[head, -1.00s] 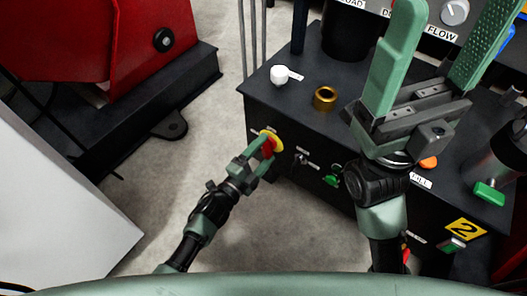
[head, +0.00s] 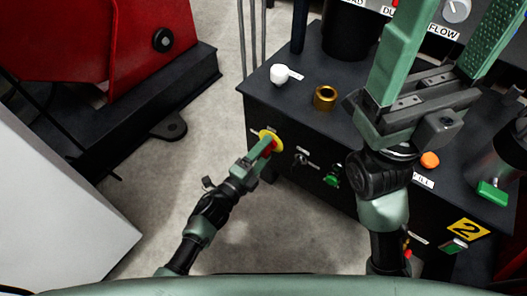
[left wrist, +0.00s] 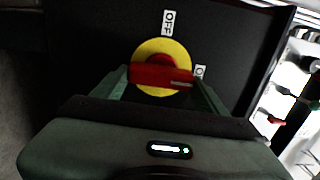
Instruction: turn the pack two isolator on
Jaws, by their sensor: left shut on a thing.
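The isolator has a red handle (left wrist: 160,76) on a round yellow plate (left wrist: 174,49), on the dark front face of the cabinet. In the head view the yellow plate (head: 274,138) shows near the cabinet's left end. My left gripper (head: 264,150) is shut on the red handle, one finger at each end in the left wrist view. There the handle lies crosswise, its white mark toward the right. An OFF label (left wrist: 168,22) is above the plate; a partly hidden label (left wrist: 200,72) beginning with O is at its right. My right gripper (head: 440,50) is raised, open and empty.
The cabinet top (head: 290,105) carries a white knob (head: 280,74), a brass ring (head: 325,97) and an orange button (head: 429,160). A key switch (head: 300,159) and green valve (head: 333,176) are right of the isolator. Floor lies open at left.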

